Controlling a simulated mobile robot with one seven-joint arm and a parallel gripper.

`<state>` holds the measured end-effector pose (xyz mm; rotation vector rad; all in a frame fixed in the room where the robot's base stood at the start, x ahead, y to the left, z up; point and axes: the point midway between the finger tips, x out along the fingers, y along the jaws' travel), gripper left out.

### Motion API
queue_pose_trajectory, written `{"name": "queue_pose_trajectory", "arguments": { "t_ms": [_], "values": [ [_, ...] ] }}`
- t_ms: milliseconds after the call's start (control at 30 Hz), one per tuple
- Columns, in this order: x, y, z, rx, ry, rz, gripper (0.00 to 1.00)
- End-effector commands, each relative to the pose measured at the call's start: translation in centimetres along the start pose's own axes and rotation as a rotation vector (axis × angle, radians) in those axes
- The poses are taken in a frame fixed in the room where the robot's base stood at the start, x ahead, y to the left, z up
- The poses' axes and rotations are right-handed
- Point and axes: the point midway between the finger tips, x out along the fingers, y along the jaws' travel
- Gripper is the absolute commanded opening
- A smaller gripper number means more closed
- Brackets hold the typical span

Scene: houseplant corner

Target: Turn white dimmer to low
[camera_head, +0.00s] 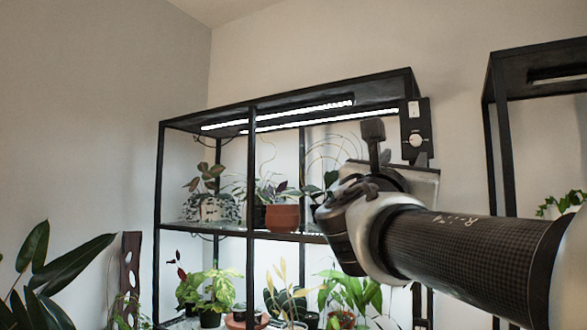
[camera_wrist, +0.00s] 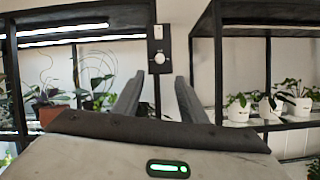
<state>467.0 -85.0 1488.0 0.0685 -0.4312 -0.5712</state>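The white dimmer is a round white knob (camera_head: 416,140) on a black control panel (camera_head: 407,155) fixed to the right front post of the plant shelf. In the wrist view the knob (camera_wrist: 159,58) appears ahead, between and just above my fingertips. My gripper (camera_wrist: 160,76) is open, with its two dark fingers apart and nothing between them. In the head view my gripper (camera_head: 373,131) is left of the panel in the picture, with one finger pointing up. The knob appears untouched. Its exact pointer position is too small to read.
A small white switch (camera_head: 413,108) sits above the knob. Lit strip lights (camera_head: 300,113) hang under the black shelf's top (camera_head: 290,105). A terracotta pot (camera_head: 282,218) and other plants stand on it. A second rack with white pots (camera_wrist: 236,108) is at right.

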Motion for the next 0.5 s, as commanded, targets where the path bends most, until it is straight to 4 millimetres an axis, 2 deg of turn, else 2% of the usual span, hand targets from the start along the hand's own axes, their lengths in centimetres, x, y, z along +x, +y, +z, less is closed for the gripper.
{"name": "queue_pose_trajectory", "arguments": {
  "t_ms": [100, 200, 500],
  "values": [
    [-1.4, 0.0, 0.1, 0.0, -0.001, 0.0, 0.39],
    [-2.0, 0.0, 0.0, 0.0, 0.0, 0.001, 0.39],
    [-2.2, 0.0, 0.0, 0.0, 0.0, 0.0, 0.39]
  ]
}}
